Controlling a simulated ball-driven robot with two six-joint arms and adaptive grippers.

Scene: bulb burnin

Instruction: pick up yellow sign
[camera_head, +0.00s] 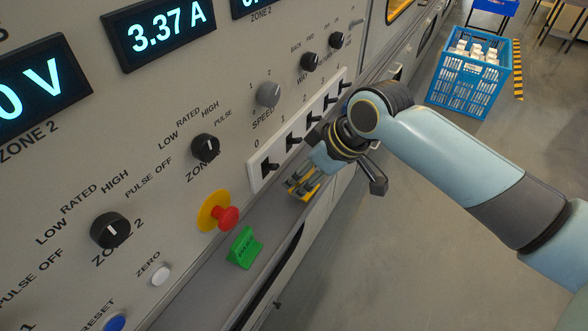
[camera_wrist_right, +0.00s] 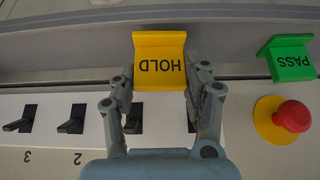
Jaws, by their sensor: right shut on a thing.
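The yellow sign (camera_wrist_right: 160,62) reads HOLD and fills the space between the fingers of my right gripper (camera_wrist_right: 163,85) in the right wrist view. The gripper is shut on it, one finger on each side. In the head view, my right gripper (camera_head: 301,187) is low over the panel's ledge, and the yellow sign (camera_head: 304,195) is mostly hidden behind the fingers. I cannot tell whether the sign touches the ledge. My left gripper is in neither view.
A green PASS sign (camera_head: 243,247) stands on the ledge (camera_head: 196,296), near a red button (camera_head: 228,217). A white strip of black toggle switches (camera_head: 270,166) is just above my right gripper. A blue crate (camera_head: 468,77) with white items stands on the floor, back right.

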